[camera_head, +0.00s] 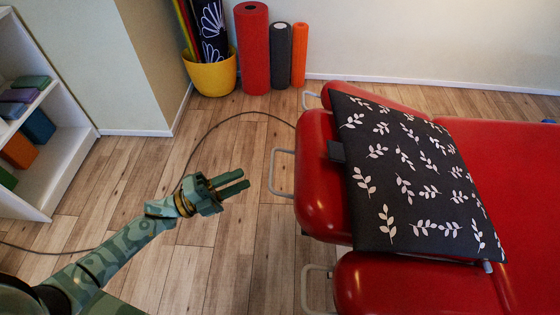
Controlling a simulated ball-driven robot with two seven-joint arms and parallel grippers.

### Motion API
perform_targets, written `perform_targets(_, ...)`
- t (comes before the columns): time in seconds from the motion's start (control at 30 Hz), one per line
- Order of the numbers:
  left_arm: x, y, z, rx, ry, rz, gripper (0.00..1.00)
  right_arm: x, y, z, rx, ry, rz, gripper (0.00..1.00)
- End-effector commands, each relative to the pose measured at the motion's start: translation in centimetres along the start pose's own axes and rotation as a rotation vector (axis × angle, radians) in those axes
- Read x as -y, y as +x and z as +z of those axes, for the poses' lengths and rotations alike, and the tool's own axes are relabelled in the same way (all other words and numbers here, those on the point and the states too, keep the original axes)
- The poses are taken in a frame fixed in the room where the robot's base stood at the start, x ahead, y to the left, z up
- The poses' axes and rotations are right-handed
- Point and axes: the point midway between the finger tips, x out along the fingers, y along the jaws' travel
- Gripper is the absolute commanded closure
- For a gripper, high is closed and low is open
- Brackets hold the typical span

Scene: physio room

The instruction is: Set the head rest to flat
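The red head rest (315,185) is at the left end of the red treatment table (530,170). A dark cushion with white leaf prints (410,170) lies over much of it, so its angle is hard to tell. A grey metal handle (273,172) sticks out from the head rest's left side. My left gripper (245,181) is left of this handle, apart from it, above the floor. Its two green fingers point right with a narrow gap between them, and nothing is held. My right gripper is not in view.
Red side pads (415,290) with metal brackets flank the head rest. Foam rollers (252,50) and a yellow bucket (213,75) stand by the back wall. A white shelf (62,150) is at left. A dark cable (205,137) crosses the otherwise clear wooden floor.

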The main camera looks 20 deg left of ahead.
Motion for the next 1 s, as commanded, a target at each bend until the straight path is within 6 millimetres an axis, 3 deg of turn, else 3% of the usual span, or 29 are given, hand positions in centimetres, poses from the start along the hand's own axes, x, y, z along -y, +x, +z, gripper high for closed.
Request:
perform_targets(0.2, -0.1, 5.8, 0.0, 0.0, -0.001, -0.003, 0.69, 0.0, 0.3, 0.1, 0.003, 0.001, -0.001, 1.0)
perform_targets(0.4, -0.1, 9.4, 0.0, 0.001, -0.002, 0.0, 0.69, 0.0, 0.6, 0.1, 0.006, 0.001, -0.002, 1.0)
perform_targets(0.6, -0.1, 10.9, 0.1, 0.003, -0.003, 0.001, 0.69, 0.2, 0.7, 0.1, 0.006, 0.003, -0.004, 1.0)
perform_targets(0.87, -0.1, 11.1, 0.1, 0.002, -0.003, 0.002, 0.69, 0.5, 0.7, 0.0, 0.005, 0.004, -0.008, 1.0)
perform_targets(1.0, -0.1, 11.1, 0.1, 0.002, -0.003, 0.001, 1.0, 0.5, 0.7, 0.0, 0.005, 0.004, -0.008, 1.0)
